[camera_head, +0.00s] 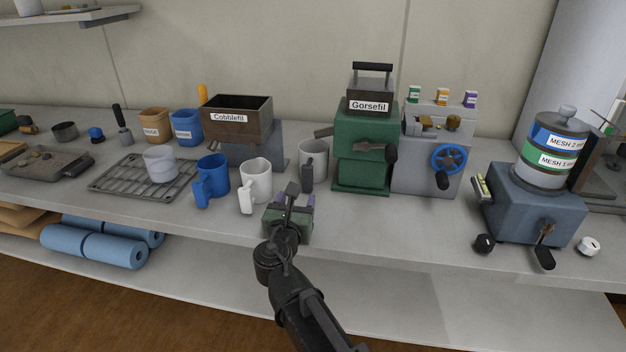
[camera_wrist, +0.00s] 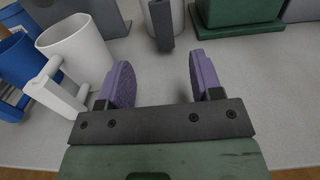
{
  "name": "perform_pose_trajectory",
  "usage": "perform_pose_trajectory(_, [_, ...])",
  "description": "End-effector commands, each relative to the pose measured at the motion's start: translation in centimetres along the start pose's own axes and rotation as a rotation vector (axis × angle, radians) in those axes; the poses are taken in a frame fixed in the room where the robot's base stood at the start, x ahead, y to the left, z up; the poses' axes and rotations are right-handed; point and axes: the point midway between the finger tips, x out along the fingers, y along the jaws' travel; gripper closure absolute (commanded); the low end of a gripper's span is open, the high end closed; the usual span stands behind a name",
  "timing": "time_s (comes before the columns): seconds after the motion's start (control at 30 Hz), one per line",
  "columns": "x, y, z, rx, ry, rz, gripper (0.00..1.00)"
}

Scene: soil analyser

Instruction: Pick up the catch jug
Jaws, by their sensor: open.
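Three handled jugs stand in front of my gripper, none labelled, so I cannot tell by name which is the catch jug. A grey jug (camera_head: 316,152) with a dark handle stands left of the green machine; in the wrist view its lower part (camera_wrist: 179,14) shows ahead between my fingers, its top cut off. A white jug (camera_head: 257,179) stands to its left, also in the wrist view (camera_wrist: 78,52). A blue jug (camera_head: 213,175) is further left. My gripper (camera_head: 293,200) is open and empty, its purple fingers (camera_wrist: 161,80) apart from the grey jug's handle.
The green Gorsefil machine (camera_head: 362,152) stands right of the grey jug, with a grey machine with a blue wheel (camera_head: 449,159) beyond. The Cobblefil hopper (camera_head: 237,121) is behind the jugs. A pale bowl (camera_head: 160,163) sits on a rack (camera_head: 112,178). The counter front right of my gripper is clear.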

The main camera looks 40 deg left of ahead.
Motion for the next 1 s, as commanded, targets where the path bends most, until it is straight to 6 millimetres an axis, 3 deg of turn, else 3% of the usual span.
perform_pose_trajectory(0.2, [4.4, 0.0, 0.0, 0.003, 0.001, -0.004, 0.40])
perform_pose_trajectory(0.43, [5.6, -0.1, 0.0, 0.004, 0.002, -0.004, 0.40])
perform_pose_trajectory(0.7, [10.2, -0.3, 0.1, 0.004, 0.003, -0.004, 0.40])
perform_pose_trajectory(0.9, [10.2, -0.4, 0.1, 0.004, 0.003, -0.002, 0.40])
perform_pose_trajectory(1.0, [10.2, -0.4, 0.1, 0.004, 0.003, -0.002, 0.54])
